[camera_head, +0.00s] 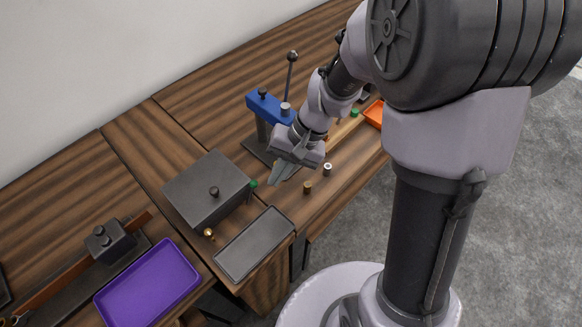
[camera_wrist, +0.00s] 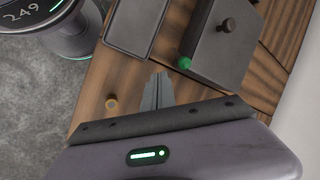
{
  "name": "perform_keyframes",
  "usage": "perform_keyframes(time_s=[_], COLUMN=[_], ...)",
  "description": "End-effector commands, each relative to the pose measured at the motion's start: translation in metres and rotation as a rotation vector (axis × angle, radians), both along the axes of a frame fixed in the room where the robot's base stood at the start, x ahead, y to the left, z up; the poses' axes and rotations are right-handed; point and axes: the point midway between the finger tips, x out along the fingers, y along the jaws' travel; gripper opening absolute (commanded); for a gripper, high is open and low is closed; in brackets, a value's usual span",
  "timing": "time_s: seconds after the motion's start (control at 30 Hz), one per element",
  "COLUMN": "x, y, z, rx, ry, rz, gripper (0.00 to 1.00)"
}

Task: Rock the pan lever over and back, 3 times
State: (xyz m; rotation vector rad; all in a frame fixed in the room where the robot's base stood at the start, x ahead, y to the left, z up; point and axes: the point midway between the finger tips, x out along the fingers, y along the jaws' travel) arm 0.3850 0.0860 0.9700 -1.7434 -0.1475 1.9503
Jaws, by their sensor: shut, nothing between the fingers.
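No part is plainly marked as the pan lever, and I cannot tell which it is. A grey box (camera_head: 207,188) with a dark top knob has a green knob (camera_head: 254,183) at its right side and a brass knob (camera_head: 208,232) at its front. In the wrist view the green knob (camera_wrist: 184,63) sticks out from the box (camera_wrist: 222,40). A tall rod with a black ball (camera_head: 291,58) rises from the blue-headed stand (camera_head: 264,106). My gripper (camera_head: 279,177) is shut and empty, just right of the green knob and apart from it. Its closed fingers show in the wrist view (camera_wrist: 158,90).
A dark tray (camera_head: 254,244) lies in front of the box, and a purple tray (camera_head: 148,284) lies at the lower left. Two small cylinders, one brass (camera_head: 307,187) and one pale (camera_head: 327,169), stand right of my gripper. An orange tray (camera_head: 374,114) sits further right.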

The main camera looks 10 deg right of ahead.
Motion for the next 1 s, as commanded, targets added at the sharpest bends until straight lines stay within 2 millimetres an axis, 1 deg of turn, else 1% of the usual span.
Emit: perform_keyframes(time_s=[0.03, 0.1, 0.2, 0.63, 1.0], x=[0.000, 0.000, 0.000, -0.001, 0.000], y=[0.007, 0.014, 0.019, 0.020, 0.020], z=[0.001, 0.003, 0.004, 0.006, 0.011], rx=[-0.001, -0.001, 0.000, -0.006, -0.073], ry=[0.000, 0.000, 0.000, -0.003, -0.049], rz=[0.003, 0.002, 0.000, 0.000, 0.001], gripper=[0.00, 0.00, 0.00, 0.00, 0.00])
